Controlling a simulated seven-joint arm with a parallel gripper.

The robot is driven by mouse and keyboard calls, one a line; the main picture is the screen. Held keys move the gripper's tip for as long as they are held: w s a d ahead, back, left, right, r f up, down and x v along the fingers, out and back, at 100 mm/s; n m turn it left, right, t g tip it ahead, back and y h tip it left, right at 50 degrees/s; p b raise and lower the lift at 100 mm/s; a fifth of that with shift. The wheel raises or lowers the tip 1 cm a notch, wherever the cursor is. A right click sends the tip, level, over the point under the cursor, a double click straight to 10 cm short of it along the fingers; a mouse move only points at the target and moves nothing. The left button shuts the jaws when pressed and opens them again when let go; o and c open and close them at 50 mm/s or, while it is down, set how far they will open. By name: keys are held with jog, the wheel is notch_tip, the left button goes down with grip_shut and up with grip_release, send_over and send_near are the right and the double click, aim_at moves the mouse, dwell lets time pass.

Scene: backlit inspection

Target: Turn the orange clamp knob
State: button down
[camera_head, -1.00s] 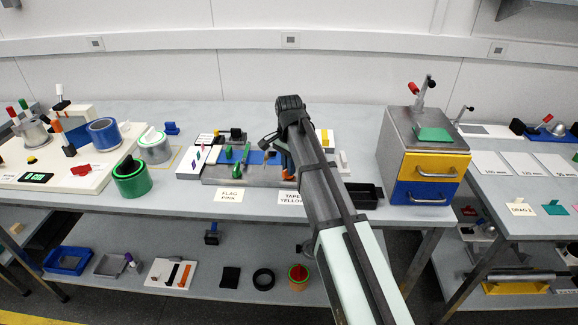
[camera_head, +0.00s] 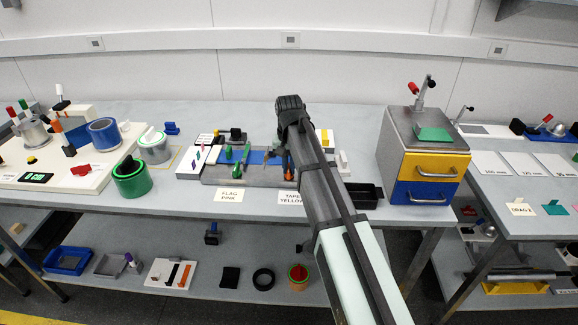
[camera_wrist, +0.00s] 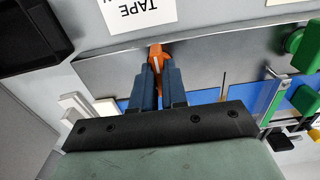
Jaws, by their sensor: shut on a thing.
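The orange clamp knob (camera_wrist: 160,52) sits between the two fingertips of my gripper (camera_wrist: 160,70) in the wrist view. The fingers are shut on it, and its upper end shows beyond the tips. In the head view a small orange patch (camera_head: 287,172) of the knob shows just under my gripper (camera_head: 284,160), and my arm partly hides it. The knob is at the grey metal plate (camera_wrist: 210,48), near its front edge.
Green knobs (camera_wrist: 302,45) stand on the same fixture, to one side. A blue strip (camera_wrist: 212,95) lies behind the plate. A TAPE label (camera_wrist: 135,12) is in front. A black tray (camera_head: 364,196) and a drawer cabinet (camera_head: 428,150) stand to the right.

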dwell(0.5)
jog(key=c, duration=1.2)
grip_release()
jog(key=shift+o, duration=0.2)
notch_tip(320, 180, up, 14)
jog(key=shift+f, duration=0.1)
